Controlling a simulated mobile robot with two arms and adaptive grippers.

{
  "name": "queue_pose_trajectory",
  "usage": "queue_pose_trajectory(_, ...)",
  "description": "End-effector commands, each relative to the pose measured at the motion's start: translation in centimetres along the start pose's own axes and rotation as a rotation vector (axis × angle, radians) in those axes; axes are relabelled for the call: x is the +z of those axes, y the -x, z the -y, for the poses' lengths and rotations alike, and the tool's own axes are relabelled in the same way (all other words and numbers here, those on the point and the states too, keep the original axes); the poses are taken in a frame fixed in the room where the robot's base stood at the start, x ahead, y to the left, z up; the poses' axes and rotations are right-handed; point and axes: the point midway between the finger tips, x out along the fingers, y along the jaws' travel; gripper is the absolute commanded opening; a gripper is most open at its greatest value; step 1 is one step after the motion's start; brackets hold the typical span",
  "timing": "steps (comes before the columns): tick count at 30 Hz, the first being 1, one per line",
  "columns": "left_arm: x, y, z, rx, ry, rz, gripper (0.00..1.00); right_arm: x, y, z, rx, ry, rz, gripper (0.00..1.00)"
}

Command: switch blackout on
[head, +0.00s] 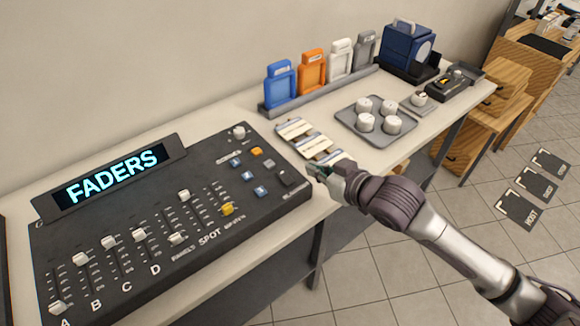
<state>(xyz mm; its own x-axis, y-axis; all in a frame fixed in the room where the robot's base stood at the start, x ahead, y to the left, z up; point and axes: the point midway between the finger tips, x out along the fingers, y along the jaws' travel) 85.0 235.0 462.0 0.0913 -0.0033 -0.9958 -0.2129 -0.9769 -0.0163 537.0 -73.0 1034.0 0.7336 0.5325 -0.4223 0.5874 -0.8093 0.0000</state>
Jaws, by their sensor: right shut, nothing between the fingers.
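The dark lighting console (120,225) lies on the counter at the left, its display reading FADERS. Near its right front corner is a black rocker-like switch (288,177); the small lettering by it is too small to read, and I cannot tell its position. My right gripper (316,173) is shut and empty, just right of that switch at the console's right edge. I cannot tell whether it touches the console. My left gripper is not in view.
Label cards (309,141) lie right behind the gripper. A grey tray (350,117) with several white knobs, a rack of coloured frames (312,72) and a blue lamp (408,48) stand farther back. The counter's front edge runs below my right arm.

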Motion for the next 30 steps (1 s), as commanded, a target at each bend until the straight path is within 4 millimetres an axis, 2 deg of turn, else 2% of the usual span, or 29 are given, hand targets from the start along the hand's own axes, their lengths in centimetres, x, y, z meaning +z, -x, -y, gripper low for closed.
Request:
queue_pose_trajectory(13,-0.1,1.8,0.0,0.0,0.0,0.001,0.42,-0.2,-8.9,0.1,-0.001,-0.001,0.001,0.0)
queue_pose_trajectory(15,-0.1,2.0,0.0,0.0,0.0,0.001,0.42,0.9,-9.7,0.1,0.0,-0.001,0.004,0.0)
queue_pose_trajectory(20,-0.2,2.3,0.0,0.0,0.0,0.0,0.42,2.2,-11.0,0.1,0.0,-0.001,0.002,0.0)
queue_pose_trajectory(30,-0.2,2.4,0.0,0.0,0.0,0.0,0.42,2.9,-11.6,0.1,-0.001,0.0,0.0,0.0)
